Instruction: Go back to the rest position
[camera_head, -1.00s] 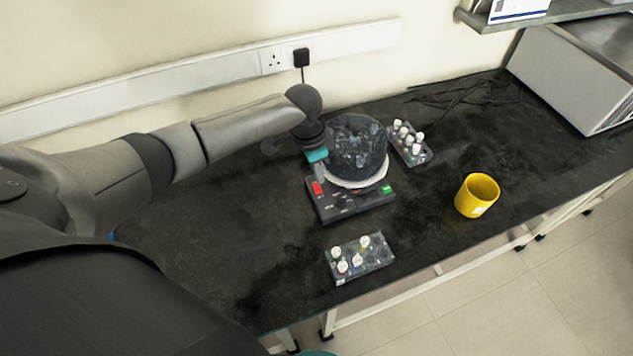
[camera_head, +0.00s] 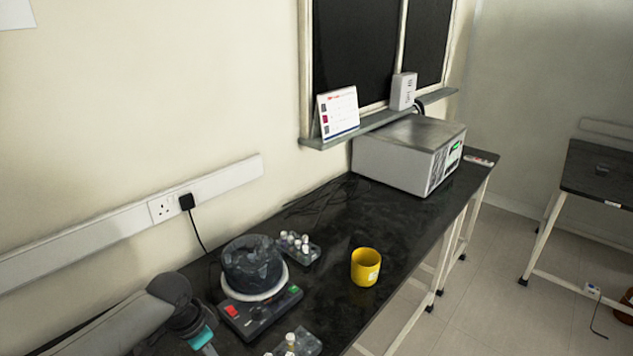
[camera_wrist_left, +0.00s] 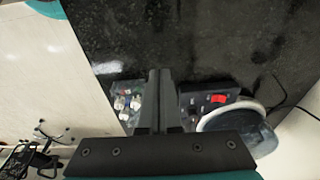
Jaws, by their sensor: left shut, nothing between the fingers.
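My left gripper (camera_head: 209,349) is at the bottom edge of the head view, to the lower left of a black hotplate-like device (camera_head: 262,315). Its fingers also show in the left wrist view (camera_wrist_left: 160,76), pressed together and empty. The device has a red switch, a green display and a pale round plate. A dark, see-through bowl of dark lumps (camera_head: 252,262) stands on the plate. In the wrist view the red switch (camera_wrist_left: 219,98) lies right of the fingers, apart from them. My right gripper is in neither view.
One rack of white-capped vials (camera_head: 298,248) stands behind the device, another (camera_head: 295,346) in front. A yellow mug (camera_head: 365,267) stands to the right on the black bench (camera_head: 335,300). A grey box-shaped instrument (camera_head: 408,155) is at the far end, below a shelf (camera_head: 375,122).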

